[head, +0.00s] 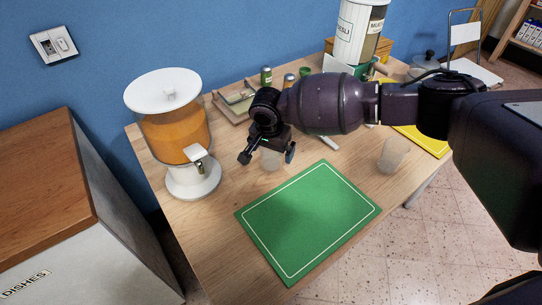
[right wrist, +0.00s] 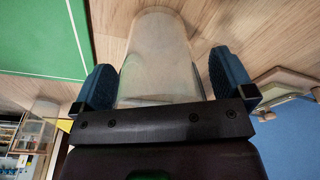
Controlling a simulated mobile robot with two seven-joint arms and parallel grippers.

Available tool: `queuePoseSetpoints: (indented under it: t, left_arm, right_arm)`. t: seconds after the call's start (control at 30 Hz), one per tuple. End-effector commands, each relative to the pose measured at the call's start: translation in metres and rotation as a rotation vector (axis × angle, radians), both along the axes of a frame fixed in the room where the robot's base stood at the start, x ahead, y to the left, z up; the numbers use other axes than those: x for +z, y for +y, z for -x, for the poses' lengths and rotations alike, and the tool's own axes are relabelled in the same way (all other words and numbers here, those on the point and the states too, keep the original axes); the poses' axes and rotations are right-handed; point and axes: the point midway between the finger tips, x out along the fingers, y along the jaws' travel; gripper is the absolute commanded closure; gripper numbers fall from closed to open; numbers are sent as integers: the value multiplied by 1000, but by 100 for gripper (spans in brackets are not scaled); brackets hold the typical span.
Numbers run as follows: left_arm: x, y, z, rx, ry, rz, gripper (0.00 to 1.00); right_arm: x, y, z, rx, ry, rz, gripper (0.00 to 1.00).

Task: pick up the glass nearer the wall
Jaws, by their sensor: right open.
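The glass nearer the wall (head: 270,161) is a frosted, see-through tumbler standing on the wooden table, partly hidden by my right gripper. My right gripper (head: 267,156) is open, with a finger on each side of this glass. In the right wrist view the glass (right wrist: 158,55) fills the space between the two blue-padded fingers of the gripper (right wrist: 163,66); small gaps seem to show beside it. A second glass (head: 391,156) stands farther right, near the table's front edge. My left gripper is not in view.
A juice dispenser (head: 178,140) stands left of the gripper. A green mat (head: 308,218) lies in front of the glass. Small jars (head: 266,76) and a cereal container (head: 357,30) stand toward the blue wall (head: 200,40). A yellow mat (head: 425,139) lies at the right.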

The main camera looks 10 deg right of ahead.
Motion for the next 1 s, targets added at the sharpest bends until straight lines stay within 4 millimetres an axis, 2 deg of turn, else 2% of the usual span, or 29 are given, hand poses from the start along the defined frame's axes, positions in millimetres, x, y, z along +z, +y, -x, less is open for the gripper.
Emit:
queuePoseSetpoints:
  t: [0.07, 0.4, 0.43, 0.67, 0.77, 0.87, 1.0]
  left_arm:
    - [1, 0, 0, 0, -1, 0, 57]
    - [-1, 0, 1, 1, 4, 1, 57]
    - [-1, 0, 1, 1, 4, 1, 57]
    - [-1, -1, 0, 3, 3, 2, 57]
    - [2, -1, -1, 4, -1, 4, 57]
    - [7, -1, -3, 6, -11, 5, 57]
    - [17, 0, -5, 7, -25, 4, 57]
  right_arm:
    - [2, 0, 0, 0, -1, 0, 0]
    - [1, 0, 0, 0, -1, 1, 52]
    - [1, 0, 0, 0, -1, 0, 55]
    - [2, 0, 0, 0, -1, 0, 55]
    - [9, 0, 0, 0, -3, 0, 55]
    - [23, 0, 0, 0, -5, 0, 55]
    - [54, 0, -1, 0, -9, -2, 55]
